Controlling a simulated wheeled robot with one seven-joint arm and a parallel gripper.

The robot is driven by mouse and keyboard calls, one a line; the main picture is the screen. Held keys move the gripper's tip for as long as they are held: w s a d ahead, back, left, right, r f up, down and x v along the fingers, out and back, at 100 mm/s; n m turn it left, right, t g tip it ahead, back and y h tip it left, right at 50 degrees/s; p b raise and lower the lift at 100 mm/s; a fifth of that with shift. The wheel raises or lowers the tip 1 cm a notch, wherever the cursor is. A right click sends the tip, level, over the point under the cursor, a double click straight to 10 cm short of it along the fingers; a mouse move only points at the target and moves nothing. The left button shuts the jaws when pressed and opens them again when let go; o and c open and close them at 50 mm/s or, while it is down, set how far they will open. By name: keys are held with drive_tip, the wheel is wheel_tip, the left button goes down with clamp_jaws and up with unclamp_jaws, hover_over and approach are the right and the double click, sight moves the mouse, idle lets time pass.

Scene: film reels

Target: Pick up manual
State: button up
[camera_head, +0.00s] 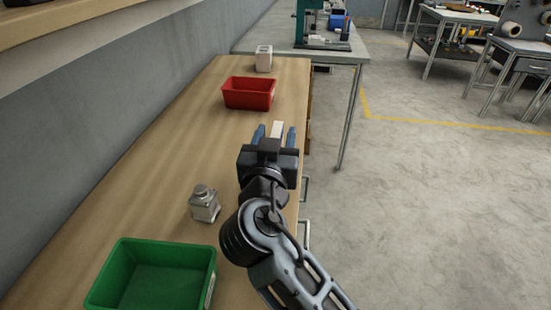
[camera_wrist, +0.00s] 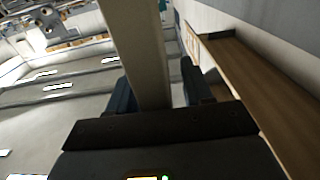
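A narrow, pale, whitish object (camera_head: 277,129), which looks like the manual, stands between the fingers of my gripper (camera_head: 275,134) near the right edge of the wooden bench. In the wrist view the same object shows as a long grey-beige slab (camera_wrist: 145,50), running from the top edge down between the two dark fingers. My gripper (camera_wrist: 158,90) is open around it. A gap shows between the slab and the right finger; whether the left finger touches it is unclear. The object's lower part is hidden by my gripper, and no cover print is visible.
On the bench (camera_head: 150,170) stand a red bin (camera_head: 249,93) beyond my gripper, a white block (camera_head: 264,58) behind it, a metal bottle-like part (camera_head: 204,204) to the left and a green bin (camera_head: 155,275) in front. A wall bounds the left; open floor lies right.

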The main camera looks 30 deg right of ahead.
clamp_jaws()
drive_tip(key=shift+r, duration=0.1)
idle(0.6)
